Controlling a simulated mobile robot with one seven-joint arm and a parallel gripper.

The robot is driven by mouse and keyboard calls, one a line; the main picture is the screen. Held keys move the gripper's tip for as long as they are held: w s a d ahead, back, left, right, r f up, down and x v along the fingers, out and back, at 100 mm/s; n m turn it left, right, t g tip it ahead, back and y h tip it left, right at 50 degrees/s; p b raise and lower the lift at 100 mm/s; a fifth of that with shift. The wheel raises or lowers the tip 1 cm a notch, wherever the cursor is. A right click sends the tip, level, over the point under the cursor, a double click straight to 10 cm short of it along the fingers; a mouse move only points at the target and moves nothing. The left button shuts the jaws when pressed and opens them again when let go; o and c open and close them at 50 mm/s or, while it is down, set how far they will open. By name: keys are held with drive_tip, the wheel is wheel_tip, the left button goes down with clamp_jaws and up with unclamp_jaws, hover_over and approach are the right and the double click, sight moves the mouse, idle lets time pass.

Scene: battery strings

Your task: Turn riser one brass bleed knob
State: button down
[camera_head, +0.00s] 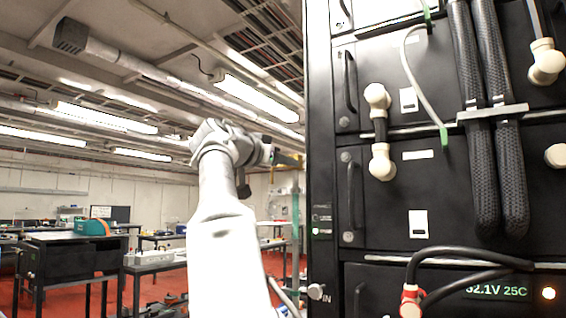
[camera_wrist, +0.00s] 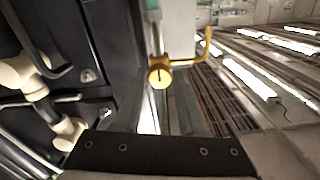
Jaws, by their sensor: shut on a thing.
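The round brass bleed knob (camera_wrist: 160,76) shows in the middle of the wrist view, with a dark slot line on its face. A bent brass spout (camera_wrist: 206,47) extends from it to the right. A pale vertical part (camera_wrist: 179,28) stands behind it. In the head view my gripper (camera_head: 279,157) is at the left edge of the black battery rack, beside a small yellow bit that is probably the brass. My gripper is shut on the knob; the fingertips themselves are not clear. Its dark bolted plate (camera_wrist: 160,156) fills the bottom of the wrist view.
The black battery rack (camera_head: 322,120) stands close on the right, with handles, beige elbow fittings (camera_head: 382,162) and thick braided hoses (camera_head: 487,150). A thin pipe (camera_head: 295,235) runs upright at its left side. Workbenches (camera_head: 70,242) stand farther back on a red floor.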

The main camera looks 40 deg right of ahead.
idle(0.3)
drive_tip(key=c, duration=0.5)
unclamp_jaws()
drive_tip(key=b+v, duration=0.4)
drive_tip(key=v, duration=1.3)
drive_tip(key=shift+a, duration=0.2)
drive_tip(key=shift+s, duration=0.1)
